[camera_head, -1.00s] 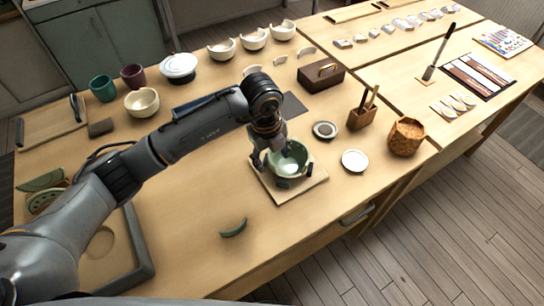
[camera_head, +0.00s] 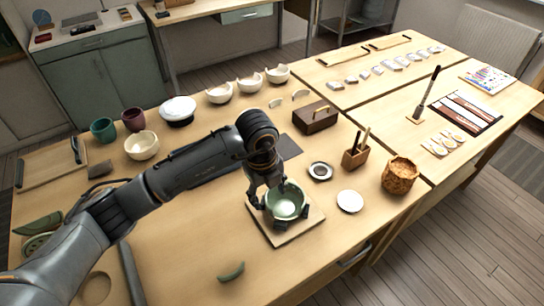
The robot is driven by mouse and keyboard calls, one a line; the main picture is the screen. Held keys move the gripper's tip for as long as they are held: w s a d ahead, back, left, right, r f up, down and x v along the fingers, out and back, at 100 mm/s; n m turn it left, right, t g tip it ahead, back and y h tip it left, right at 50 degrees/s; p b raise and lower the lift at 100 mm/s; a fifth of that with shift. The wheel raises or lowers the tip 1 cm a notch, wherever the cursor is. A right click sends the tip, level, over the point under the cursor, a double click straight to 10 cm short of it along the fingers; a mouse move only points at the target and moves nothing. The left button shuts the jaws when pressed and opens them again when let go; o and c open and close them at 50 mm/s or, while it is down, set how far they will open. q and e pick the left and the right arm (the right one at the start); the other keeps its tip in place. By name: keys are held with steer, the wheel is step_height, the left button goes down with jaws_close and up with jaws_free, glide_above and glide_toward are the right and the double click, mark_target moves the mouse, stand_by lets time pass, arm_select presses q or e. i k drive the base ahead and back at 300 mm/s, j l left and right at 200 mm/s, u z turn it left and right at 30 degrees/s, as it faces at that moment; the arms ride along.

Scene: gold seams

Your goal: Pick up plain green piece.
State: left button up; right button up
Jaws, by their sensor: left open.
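A small plain green curved piece (camera_head: 231,272) lies alone on the table near its front edge. A green bowl (camera_head: 289,203) stands on a square wooden board (camera_head: 262,226). My left gripper (camera_head: 283,212) is over the bowl with its dark fingers open around the rim; whether they touch it I cannot tell. The green piece is apart from the gripper, lower left of it. More green pieces lie at the left: a long one (camera_head: 38,223) and one with a pattern (camera_head: 37,243), partly hidden by my arm. My right gripper is not in view.
A small dish (camera_head: 349,201), a ring-shaped dish (camera_head: 320,171), a wooden brush holder (camera_head: 355,158) and a cork-like pot (camera_head: 399,175) stand right of the board. A wooden box (camera_head: 314,117) and white bowls (camera_head: 250,82) stand behind. The table around the green piece is clear.

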mark_target(227, 278)
steer(key=k+l, duration=0.1)
steer(key=k, duration=0.9)
